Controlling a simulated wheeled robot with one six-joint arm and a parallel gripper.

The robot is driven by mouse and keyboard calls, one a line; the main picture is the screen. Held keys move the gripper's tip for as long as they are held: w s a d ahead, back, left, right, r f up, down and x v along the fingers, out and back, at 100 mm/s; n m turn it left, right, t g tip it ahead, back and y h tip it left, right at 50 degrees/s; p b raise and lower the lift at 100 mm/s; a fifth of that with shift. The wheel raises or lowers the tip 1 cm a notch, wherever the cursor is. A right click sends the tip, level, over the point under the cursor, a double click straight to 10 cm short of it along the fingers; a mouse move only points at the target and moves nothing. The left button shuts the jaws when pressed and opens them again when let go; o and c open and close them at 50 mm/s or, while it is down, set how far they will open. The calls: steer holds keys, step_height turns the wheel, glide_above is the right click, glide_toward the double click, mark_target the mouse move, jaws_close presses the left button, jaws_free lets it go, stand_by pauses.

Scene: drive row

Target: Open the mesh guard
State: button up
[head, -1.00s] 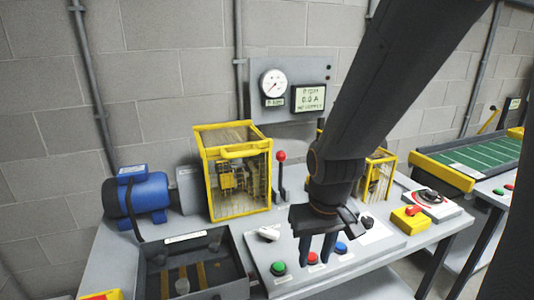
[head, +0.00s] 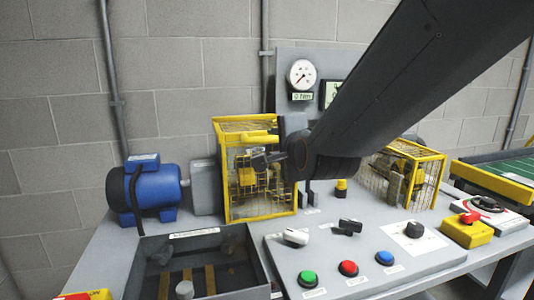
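A mesh guard (head: 236,208), a yellow-framed cage with wire mesh sides, stands on the grey bench beside the blue motor. It looks closed, with a yellow bar (head: 243,140) across its upper front. Yellow and dark parts show through the mesh. My arm reaches in from the upper right, and my gripper (head: 268,156) is in front of the guard's right upper part, partly covering it. I cannot tell whether it touches the guard or how far apart its fingers are. A second yellow mesh cage (head: 436,178) stands farther right, partly behind my arm.
The blue motor (head: 152,190) is left of the guard. An open dark tray (head: 240,290) and a panel (head: 330,262) with knobs and coloured buttons lie in front. A yellow box with a red button (head: 467,230) sits at right. A gauge (head: 301,75) hangs behind.

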mark_target(267, 140)
steer(key=shift+w+a+r, duration=0.15)
steer(key=shift+w+a, duration=0.15)
steer(key=shift+w, duration=0.15)
steer(key=shift+p+x, duration=0.35)
steer(key=shift+x, duration=3.1)
jaws_close()
